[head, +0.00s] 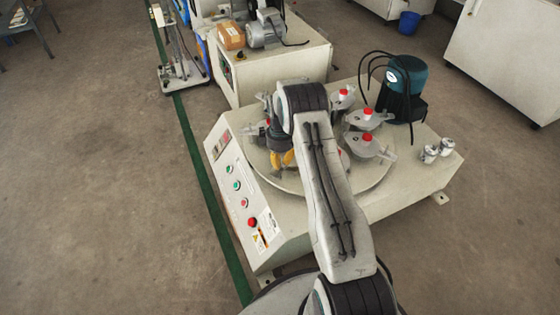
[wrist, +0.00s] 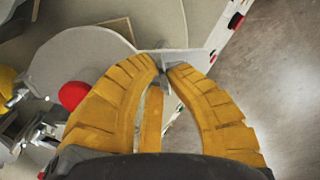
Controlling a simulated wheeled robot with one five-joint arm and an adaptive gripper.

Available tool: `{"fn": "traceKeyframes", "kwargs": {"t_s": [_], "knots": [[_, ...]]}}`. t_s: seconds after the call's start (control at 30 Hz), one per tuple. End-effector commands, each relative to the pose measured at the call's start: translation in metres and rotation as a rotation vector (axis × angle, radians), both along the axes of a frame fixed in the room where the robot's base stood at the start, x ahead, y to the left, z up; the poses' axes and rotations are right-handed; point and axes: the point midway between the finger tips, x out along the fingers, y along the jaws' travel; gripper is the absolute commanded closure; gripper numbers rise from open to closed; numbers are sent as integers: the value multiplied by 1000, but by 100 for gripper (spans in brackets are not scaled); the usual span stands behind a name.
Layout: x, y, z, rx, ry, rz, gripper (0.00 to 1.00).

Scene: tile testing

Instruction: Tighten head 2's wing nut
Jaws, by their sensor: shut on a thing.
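My gripper (head: 282,160) reaches down over the left side of the machine's round table. A light grey tab (wrist: 187,58) extends to the right beside the fingertips. A red knob (wrist: 73,95) shows left of the fingers. The head view shows other grey heads with red knobs, such as one at the right (head: 368,150). No head number is readable, and my arm hides part of the table.
The machine's slanted control panel (head: 240,190) lies left of my arm. A teal motor (head: 405,78) with black cables stands at the back right, and small metal cylinders (head: 438,149) stand near the right corner. Another bench (head: 285,65) is behind.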

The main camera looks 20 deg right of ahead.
Motion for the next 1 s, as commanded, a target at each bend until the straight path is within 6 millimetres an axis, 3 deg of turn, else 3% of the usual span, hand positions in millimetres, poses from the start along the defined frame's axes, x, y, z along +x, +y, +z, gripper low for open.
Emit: {"fn": "traceKeyframes", "kwargs": {"t_s": [0.33, 0.83, 0.87, 1.0], "knots": [[-1, 0, -1, 1, 3, -110, 100], [-1, 0, -1, 1, 3, -124, 100], [-1, 0, -1, 1, 3, -124, 85], [-1, 0, -1, 1, 3, -124, 73]]}}
